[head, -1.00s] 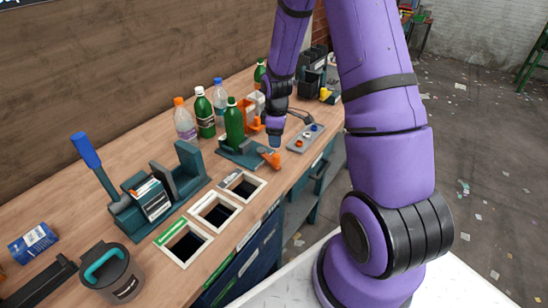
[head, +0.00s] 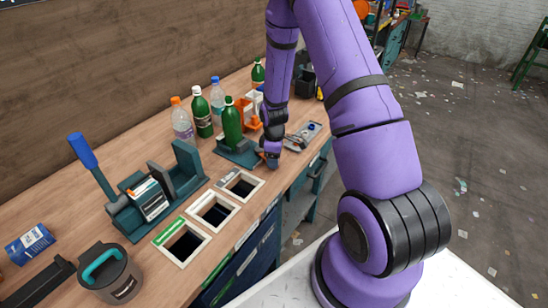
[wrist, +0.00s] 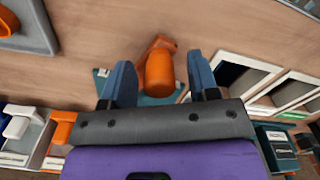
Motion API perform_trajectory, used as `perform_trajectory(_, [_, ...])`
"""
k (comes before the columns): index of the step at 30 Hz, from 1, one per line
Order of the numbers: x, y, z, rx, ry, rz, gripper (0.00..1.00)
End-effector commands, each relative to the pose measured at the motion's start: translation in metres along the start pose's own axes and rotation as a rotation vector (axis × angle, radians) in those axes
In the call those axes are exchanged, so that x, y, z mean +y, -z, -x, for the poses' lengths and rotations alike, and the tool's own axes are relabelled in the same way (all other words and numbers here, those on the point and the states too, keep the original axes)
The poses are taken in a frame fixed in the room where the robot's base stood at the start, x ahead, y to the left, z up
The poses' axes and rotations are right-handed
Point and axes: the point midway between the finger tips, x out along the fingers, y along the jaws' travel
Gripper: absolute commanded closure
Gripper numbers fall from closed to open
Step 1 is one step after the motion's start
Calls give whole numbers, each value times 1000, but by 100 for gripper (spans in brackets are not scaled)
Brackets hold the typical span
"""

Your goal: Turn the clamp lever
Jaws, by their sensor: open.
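The orange clamp lever (wrist: 160,68) lies between the two blue fingers of my gripper (wrist: 160,61) in the wrist view. The fingers are open, one on each side, with a visible gap to the lever on each side. In the head view my gripper (head: 271,162) is low over the clamp end and hides most of the lever. Part of the base (wrist: 155,99) also shows beneath the lever in the wrist view.
Framed bin openings (head: 215,210) lie in the bench front, left of the clamp. Several bottles (head: 203,115) stand behind it. A grey control panel (head: 303,136) is right of my gripper.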

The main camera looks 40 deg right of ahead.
Motion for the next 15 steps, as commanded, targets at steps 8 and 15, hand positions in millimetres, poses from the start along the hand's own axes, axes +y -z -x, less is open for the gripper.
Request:
perform_trajectory(8, [0, 0, 0, 0, 0, 0, 96])
perform_trajectory(15, [-1, 1, 0, 0, 0, -6, 100])
